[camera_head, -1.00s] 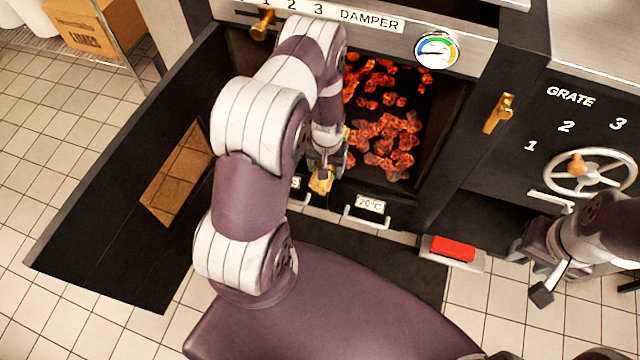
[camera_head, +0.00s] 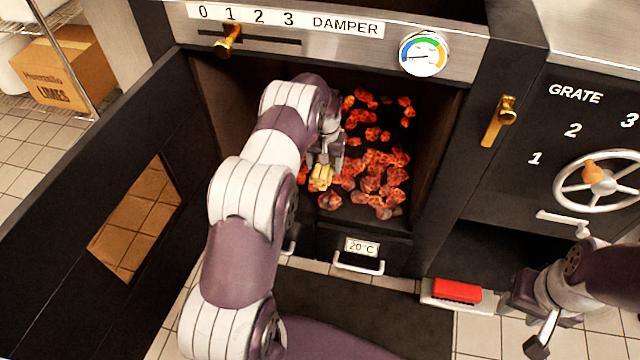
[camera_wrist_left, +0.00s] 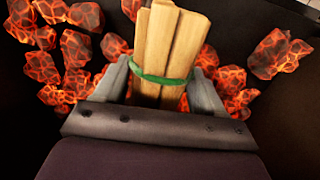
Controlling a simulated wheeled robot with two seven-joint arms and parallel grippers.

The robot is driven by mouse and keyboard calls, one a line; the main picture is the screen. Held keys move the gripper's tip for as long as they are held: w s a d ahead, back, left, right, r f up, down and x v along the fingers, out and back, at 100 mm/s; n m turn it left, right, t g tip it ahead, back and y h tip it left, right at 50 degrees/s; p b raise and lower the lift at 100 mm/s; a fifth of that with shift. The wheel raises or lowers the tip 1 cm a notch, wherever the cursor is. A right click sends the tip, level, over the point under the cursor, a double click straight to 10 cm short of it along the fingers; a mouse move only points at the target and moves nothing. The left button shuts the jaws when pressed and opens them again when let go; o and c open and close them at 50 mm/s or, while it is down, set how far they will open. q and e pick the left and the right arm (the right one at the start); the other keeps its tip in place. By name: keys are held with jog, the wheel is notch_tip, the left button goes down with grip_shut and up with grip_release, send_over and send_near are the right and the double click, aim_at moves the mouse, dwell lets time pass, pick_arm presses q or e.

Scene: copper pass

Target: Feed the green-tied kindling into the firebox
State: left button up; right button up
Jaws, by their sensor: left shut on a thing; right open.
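The green-tied kindling (camera_wrist_left: 172,45) is a bundle of pale sticks with a green band around it. My left gripper (camera_wrist_left: 165,85) is shut on it, with a finger on each side near the band. In the head view the kindling (camera_head: 320,177) and my left gripper (camera_head: 325,158) are inside the opening of the firebox (camera_head: 430,160), above or among glowing coals (camera_head: 375,180). I cannot tell whether the bundle touches the coals. My right gripper (camera_head: 540,335) is at the lower right, open and empty, outside the firebox.
The firebox door (camera_head: 60,220) stands open at the left. Above the opening are a damper lever (camera_head: 228,40) and a gauge (camera_head: 424,54). A brass handle (camera_head: 498,122), a grate wheel (camera_head: 598,182) and a red pedal (camera_head: 457,291) are at the right. A drawer (camera_head: 360,262) sits below.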

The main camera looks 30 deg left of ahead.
pick_arm(q)
jog(key=shift+w+a+f+b, duration=0.15)
jog(key=shift+w+f+b, duration=0.5)
jog(key=shift+w, duration=0.15)
jog(key=r+p, duration=0.2)
jog(key=p, duration=0.1)
jog(key=shift+w+a, duration=0.1)
jog(key=shift+w, duration=0.3)
jog(key=shift+w+a+f+p, duration=0.25)
jog(key=shift+w+p, duration=0.35)
jog(key=shift+p, duration=0.6)
jog(key=shift+w+d+f+p, duration=0.1)
jog(key=shift+w+f+p, duration=0.05)
jog(key=shift+p, duration=0.15)
jog(key=shift+w+f, duration=0.2)
jog(key=shift+f, duration=0.15)
pick_arm(e)
notch_tip(320, 180, up, 4)
jog(key=shift+f, duration=0.1)
